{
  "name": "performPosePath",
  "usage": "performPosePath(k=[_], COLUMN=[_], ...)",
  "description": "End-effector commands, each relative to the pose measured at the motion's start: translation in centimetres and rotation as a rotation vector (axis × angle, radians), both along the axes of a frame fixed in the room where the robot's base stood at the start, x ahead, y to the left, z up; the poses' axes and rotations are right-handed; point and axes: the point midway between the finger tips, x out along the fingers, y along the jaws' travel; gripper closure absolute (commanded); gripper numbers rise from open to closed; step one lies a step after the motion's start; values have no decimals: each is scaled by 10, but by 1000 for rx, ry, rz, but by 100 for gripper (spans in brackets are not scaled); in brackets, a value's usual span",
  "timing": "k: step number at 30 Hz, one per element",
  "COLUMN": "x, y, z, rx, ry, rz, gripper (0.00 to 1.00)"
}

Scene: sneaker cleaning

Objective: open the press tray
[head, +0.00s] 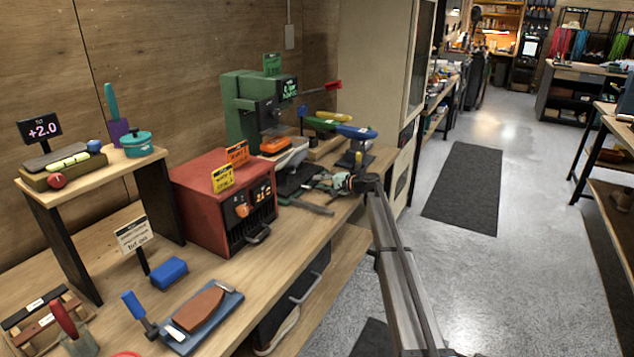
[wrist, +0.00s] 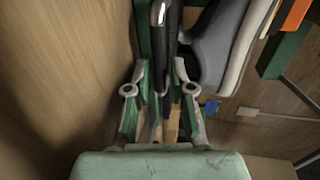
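My gripper (head: 342,183) is low at that edge, right of the tray. In the wrist view its two fingers (wrist: 160,68) stand on either side of a narrow black bar (wrist: 166,45), which looks like a handle. Whether they touch it is unclear.
A red box (head: 215,200) with a front handle stands left of the tray. A green tool and a blue tool (head: 356,132) lie to the right of the press.

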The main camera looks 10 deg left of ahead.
Motion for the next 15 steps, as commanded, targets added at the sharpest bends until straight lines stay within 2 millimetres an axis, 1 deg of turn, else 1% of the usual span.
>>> performPosePath(k=[1, 6, 14, 15], x=[3, 5, 5, 5], y=[5, 11, 12, 12], z=[-1, -3, -3, -3], rx=[0, 0, 0, 0], ry=[0, 0, 0, 0], rz=[0, -2, -1, -1], gripper=[78, 78, 78, 85])
